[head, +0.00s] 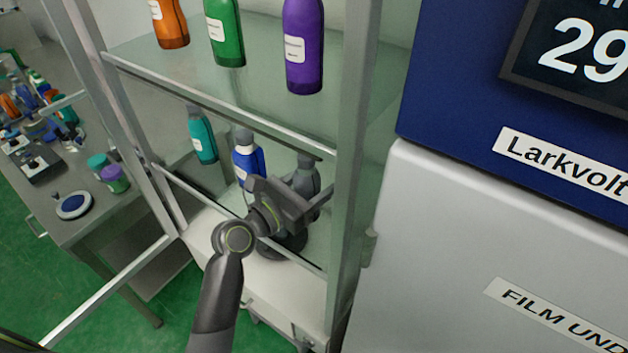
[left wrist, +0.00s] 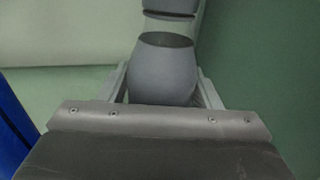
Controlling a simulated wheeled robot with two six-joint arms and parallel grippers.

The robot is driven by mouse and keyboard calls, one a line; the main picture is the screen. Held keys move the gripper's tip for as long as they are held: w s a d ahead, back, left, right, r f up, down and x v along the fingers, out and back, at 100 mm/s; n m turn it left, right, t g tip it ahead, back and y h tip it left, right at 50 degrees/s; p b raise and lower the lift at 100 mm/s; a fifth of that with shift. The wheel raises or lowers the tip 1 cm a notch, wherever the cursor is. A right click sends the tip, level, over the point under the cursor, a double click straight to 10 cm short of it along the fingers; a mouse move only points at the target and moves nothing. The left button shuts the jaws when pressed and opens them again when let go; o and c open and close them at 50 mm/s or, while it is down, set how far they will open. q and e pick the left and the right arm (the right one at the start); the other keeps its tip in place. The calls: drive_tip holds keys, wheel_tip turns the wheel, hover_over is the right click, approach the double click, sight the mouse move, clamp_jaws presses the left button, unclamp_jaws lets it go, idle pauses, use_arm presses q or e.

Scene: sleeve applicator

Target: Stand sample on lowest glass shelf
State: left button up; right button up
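A grey bottle (head: 307,178) with a dark cap is upright inside the glass-sided cabinet, right of a blue bottle (head: 247,160). My left gripper (head: 306,203) is around its body. In the left wrist view the grey bottle (left wrist: 163,72) fills the space between the two fingers, which lie close along both its sides and look shut on it. The gripper and arm hide its base, so I cannot tell whether it touches the lowest glass shelf (head: 212,195). My right gripper is not in view.
A teal bottle (head: 203,137) stands left of the blue one. Orange, green and purple bottles (head: 303,50) stand on the upper glass shelf. The cabinet's right post (head: 352,150) is close to my gripper. A large machine (head: 470,240) is at right, a cluttered bench (head: 75,175) at left.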

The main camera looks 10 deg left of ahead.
use_arm(q)
drive_tip(key=shift+o, duration=0.9)
drive_tip(key=shift+r, duration=0.15)
drive_tip(key=b+v, duration=0.1)
drive_tip(key=v, duration=0.9)
drive_tip(key=shift+s+a+b, duration=0.2)
drive_tip(key=shift+s+b, duration=0.1)
drive_tip(key=shift+b, duration=0.05)
drive_tip(key=shift+s+a, duration=0.35)
drive_tip(key=shift+s, duration=0.25)
